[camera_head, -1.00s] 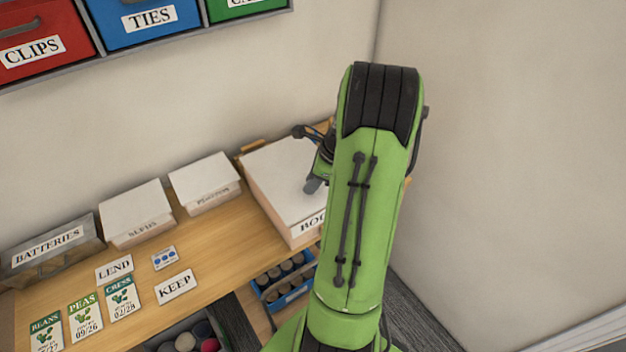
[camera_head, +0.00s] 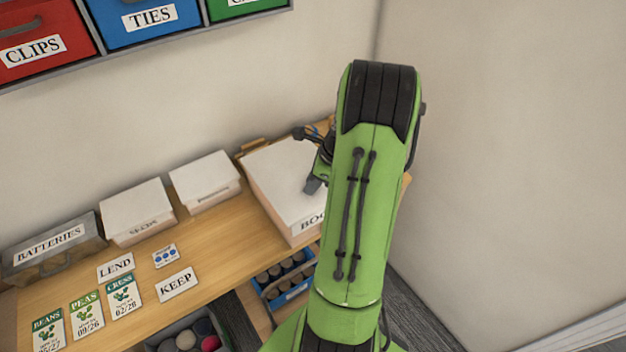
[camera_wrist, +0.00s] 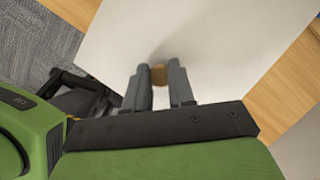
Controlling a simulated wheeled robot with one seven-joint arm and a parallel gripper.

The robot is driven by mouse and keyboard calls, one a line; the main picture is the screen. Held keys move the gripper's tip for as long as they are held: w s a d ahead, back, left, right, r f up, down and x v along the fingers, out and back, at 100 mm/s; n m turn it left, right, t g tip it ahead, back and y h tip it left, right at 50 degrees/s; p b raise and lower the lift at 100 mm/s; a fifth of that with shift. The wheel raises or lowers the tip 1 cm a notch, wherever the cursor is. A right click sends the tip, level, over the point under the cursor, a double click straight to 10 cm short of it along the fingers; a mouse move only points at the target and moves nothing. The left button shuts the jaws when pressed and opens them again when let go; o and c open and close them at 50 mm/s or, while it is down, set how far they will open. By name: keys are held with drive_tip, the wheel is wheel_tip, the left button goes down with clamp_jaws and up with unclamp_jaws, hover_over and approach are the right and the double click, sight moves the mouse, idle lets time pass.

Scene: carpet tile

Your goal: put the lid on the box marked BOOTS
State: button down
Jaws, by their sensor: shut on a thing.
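The box marked BOO, its last letters hidden behind my arm, stands on the wooden shelf in the head view (camera_head: 301,237). A flat white lid (camera_head: 279,173) lies over its top, looking roughly in line with the box. I cannot tell whether it is fully seated. In the wrist view the white lid (camera_wrist: 225,45) fills the middle, with a round brown knob (camera_wrist: 159,74) at its centre. My gripper (camera_wrist: 159,80) has its two dark fingers on either side of this knob, shut on it. In the head view my gripper (camera_head: 314,184) is partly hidden by my arm.
Two smaller white-lidded boxes (camera_head: 136,210) (camera_head: 204,182) and a grey BATTERIES bin (camera_head: 52,249) stand to the left. Cards and seed packets lie in front. A blue crate (camera_head: 287,280) sits below. A wall (camera_head: 510,150) closes the right side.

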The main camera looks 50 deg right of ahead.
drive_tip(key=shift+f, duration=0.2)
idle(0.5)
drive_tip(key=c, duration=0.9)
unclamp_jaws()
drive_tip(key=p+v, duration=0.3)
drive_tip(key=v, duration=1.2)
drive_tip(key=shift+s+r, duration=0.2)
drive_tip(key=shift+r, duration=0.15)
